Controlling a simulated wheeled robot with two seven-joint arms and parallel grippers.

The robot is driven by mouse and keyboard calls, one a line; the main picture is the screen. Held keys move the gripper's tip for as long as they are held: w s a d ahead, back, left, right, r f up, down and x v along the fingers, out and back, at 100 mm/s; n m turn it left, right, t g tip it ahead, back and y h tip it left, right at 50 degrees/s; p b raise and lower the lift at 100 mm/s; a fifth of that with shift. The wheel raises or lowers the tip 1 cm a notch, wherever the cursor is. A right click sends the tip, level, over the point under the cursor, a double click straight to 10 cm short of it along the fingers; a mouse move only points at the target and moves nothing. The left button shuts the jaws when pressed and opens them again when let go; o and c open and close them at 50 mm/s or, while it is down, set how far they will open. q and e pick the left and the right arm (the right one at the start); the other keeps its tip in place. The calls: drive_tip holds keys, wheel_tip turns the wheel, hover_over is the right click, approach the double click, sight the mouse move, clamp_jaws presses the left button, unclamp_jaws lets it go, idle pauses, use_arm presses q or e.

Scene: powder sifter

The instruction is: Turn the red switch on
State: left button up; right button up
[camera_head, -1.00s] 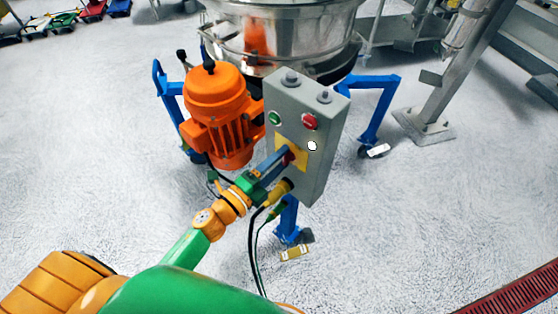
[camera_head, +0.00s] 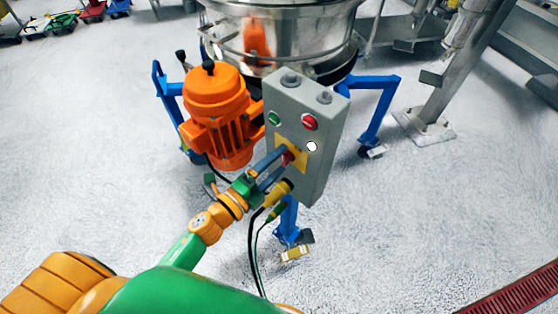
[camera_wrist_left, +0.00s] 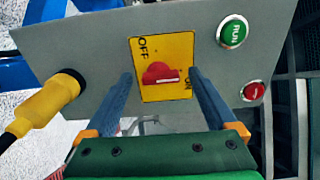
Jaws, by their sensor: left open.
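The red switch (camera_wrist_left: 160,73) sits on a yellow plate (camera_wrist_left: 180,47) marked OFF and ON, on the front of a grey control box (camera_head: 318,168). In the left wrist view its white mark lies sideways, toward the ON side. My left gripper (camera_head: 284,152) is open at the plate. In the left wrist view its blue fingers (camera_wrist_left: 161,80) stand on either side of the red switch, with gaps between. I cannot tell whether a fingertip touches the plate. In the head view the fingers partly hide the switch. My right gripper is not in view.
A green RUN button (camera_wrist_left: 232,31) and a red button (camera_wrist_left: 254,91) are on the same box. A yellow cable plug (camera_head: 277,194) enters its lower left. An orange motor (camera_head: 220,115) stands close left of the box. Open floor lies to the right.

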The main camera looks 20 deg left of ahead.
use_arm(q)
drive_tip(key=b+v, duration=0.1)
drive_tip(key=v, duration=0.5)
drive_tip(key=shift+s, duration=0.15)
